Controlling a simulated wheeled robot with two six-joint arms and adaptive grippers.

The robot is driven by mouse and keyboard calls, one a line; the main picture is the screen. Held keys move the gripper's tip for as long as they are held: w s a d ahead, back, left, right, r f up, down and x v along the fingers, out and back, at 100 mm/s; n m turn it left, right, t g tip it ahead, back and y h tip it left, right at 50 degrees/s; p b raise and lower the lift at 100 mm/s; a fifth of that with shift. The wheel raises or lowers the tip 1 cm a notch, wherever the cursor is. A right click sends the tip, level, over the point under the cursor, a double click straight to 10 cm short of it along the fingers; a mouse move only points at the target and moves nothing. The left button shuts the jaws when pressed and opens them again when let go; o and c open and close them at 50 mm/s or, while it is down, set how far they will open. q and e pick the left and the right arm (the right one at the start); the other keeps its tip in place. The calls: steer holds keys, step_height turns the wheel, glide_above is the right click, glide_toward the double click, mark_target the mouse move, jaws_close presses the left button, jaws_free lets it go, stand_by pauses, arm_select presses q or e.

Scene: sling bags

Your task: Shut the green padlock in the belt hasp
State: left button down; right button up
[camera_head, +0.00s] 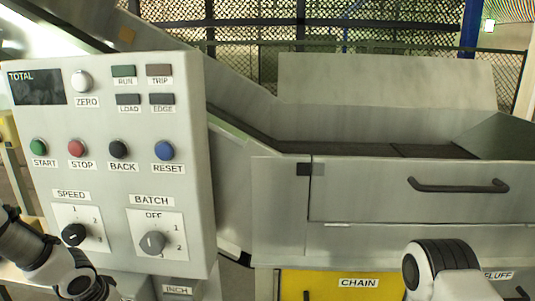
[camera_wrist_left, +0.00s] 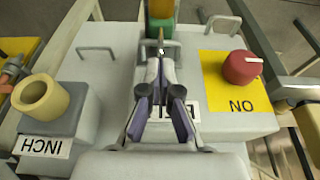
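My left gripper (camera_wrist_left: 160,58) shows in the left wrist view, its two fingers leaning in close together at the tips. A thin brass-coloured piece (camera_wrist_left: 161,36) stands at the fingertips; whether they grip it is unclear. Just beyond is a green block (camera_wrist_left: 159,23) with an orange part above it, cut off by the frame's top edge. I cannot tell if this is the green padlock. No belt hasp can be made out. In the head view only arm links show at the lower left and lower right; neither gripper is visible there.
A grey control panel (camera_head: 120,120) stands at the left, beside a hopper with a dark handle (camera_head: 458,186). A yellow CHAIN panel (camera_head: 330,286) is below. The wrist view shows a red knob (camera_wrist_left: 241,67) on a yellow plate and an INCH box (camera_wrist_left: 60,118) with a beige cylinder.

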arm_select(q)
steer(key=shift+f+b, duration=0.85)
steer(key=shift+f, duration=0.05)
step_height(320, 180, up, 7)
steer(key=p, duration=0.6)
steer(key=shift+r, duration=0.15)
steer(key=s+d+f+g, duration=0.1)
steer(key=s+d+f, duration=0.2)
steer(key=s+f, duration=0.5)
steer(key=s+d+f+n+g, duration=0.1)
steer(key=s+d+f, duration=0.1)
steer(key=s+f, duration=0.6)
steer(key=s+d+f+g, duration=0.1)
steer(key=s+d+f, duration=0.2)
steer(key=s+f, duration=0.5)
steer(key=s, duration=0.3)
steer(key=shift+d, duration=0.3)
